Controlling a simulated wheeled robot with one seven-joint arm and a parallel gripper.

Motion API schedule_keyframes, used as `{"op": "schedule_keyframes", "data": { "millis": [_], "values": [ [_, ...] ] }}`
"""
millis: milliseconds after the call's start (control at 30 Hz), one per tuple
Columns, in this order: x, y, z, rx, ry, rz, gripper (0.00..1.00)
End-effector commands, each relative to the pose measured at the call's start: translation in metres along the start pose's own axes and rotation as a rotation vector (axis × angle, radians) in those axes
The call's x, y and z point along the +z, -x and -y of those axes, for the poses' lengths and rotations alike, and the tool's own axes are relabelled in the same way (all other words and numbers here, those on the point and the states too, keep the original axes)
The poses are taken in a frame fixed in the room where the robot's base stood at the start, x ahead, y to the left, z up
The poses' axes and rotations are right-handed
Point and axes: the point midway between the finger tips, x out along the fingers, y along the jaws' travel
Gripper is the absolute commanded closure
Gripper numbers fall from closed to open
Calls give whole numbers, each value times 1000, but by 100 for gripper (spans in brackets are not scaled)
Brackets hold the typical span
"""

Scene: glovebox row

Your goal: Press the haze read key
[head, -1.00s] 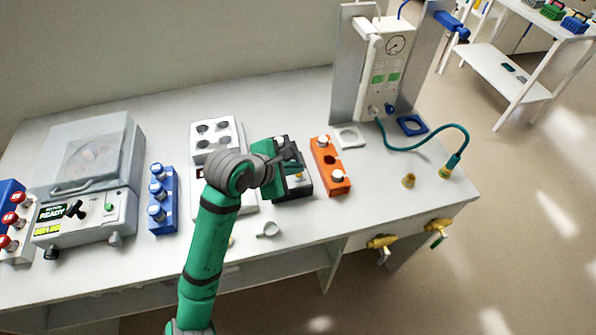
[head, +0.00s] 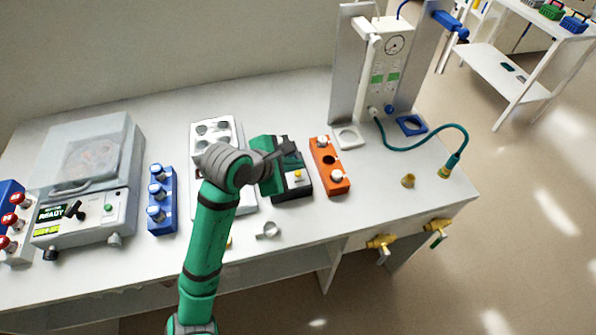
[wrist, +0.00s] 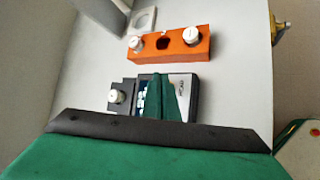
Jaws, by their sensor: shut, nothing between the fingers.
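The black instrument (head: 305,190) sits on the bench in the head view, left of the orange block. It has a pale front panel with a small yellow key (head: 297,174), which I take to be the haze read key. In the wrist view the black instrument (wrist: 192,106) shows a white-capped vial at its left and a pale labelled panel. My gripper (head: 289,149) is shut and empty, over the rear part of the instrument and behind the yellow key in the head view. Contact cannot be told.
The orange block (head: 330,177) with white-capped vials stands close at the right. A white unit with round wells (head: 226,124) is at the left, partly behind my arm. A small pale cup (head: 268,230) stands in front. The bench at the right front is mostly clear.

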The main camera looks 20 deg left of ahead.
Motion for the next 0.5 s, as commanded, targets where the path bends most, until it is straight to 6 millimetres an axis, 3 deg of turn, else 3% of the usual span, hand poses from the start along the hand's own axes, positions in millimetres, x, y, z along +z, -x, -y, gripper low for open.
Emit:
{"op": "schedule_keyframes", "data": {
  "millis": [500],
  "values": [
    [16,20,-15,0,-4,0,100]
  ]
}}
